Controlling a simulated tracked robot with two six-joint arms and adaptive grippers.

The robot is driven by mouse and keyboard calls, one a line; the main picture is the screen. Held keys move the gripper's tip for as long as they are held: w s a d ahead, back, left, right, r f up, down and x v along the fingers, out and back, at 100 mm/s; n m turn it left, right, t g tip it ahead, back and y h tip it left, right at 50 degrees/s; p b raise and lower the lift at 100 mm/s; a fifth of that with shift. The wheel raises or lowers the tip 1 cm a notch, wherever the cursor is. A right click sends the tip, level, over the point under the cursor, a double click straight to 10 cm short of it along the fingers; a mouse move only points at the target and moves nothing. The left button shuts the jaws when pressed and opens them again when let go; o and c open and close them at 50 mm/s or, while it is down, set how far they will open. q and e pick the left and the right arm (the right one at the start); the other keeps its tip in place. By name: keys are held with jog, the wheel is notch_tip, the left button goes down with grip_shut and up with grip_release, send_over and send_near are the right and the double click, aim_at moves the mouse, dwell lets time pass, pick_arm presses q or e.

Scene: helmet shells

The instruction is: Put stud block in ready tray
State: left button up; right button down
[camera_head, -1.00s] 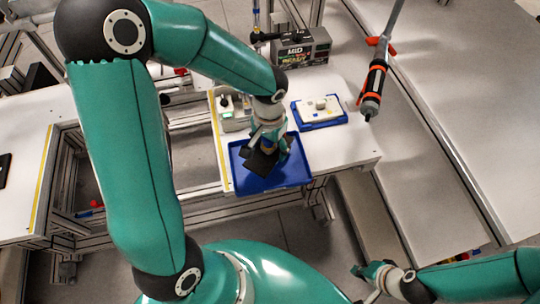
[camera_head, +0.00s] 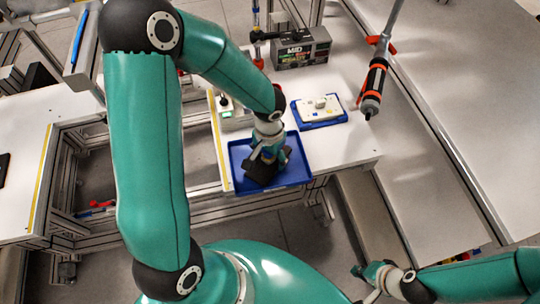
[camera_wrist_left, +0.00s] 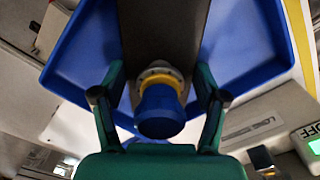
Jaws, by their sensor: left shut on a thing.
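The stud block is a dark plate with a yellow-ringed blue stud. It shows dark in the head view (camera_head: 257,178) and at the top middle of the left wrist view (camera_wrist_left: 163,32). My left gripper (camera_head: 268,158) is shut on it, its fingers on both sides of the blue stud (camera_wrist_left: 160,112) in the wrist view (camera_wrist_left: 160,105). The block is over the larger blue tray (camera_head: 293,176), within its rim; I cannot tell whether it touches the floor. My right gripper (camera_head: 362,284) is at the lower right, empty, with its fingers apart.
A smaller blue tray (camera_head: 338,122) with a white block (camera_head: 319,107) lies to the right. A grey box (camera_head: 300,50) stands behind, and a black-and-orange tool (camera_head: 374,85) hangs at the right. A small device (camera_head: 228,112) is behind the larger tray.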

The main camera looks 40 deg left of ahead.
pick_arm(q)
jog(key=o, duration=1.8)
notch_tip(320, 180, up, 12)
jog(key=shift+r+p, duration=0.15)
jog(key=shift+p, duration=0.15)
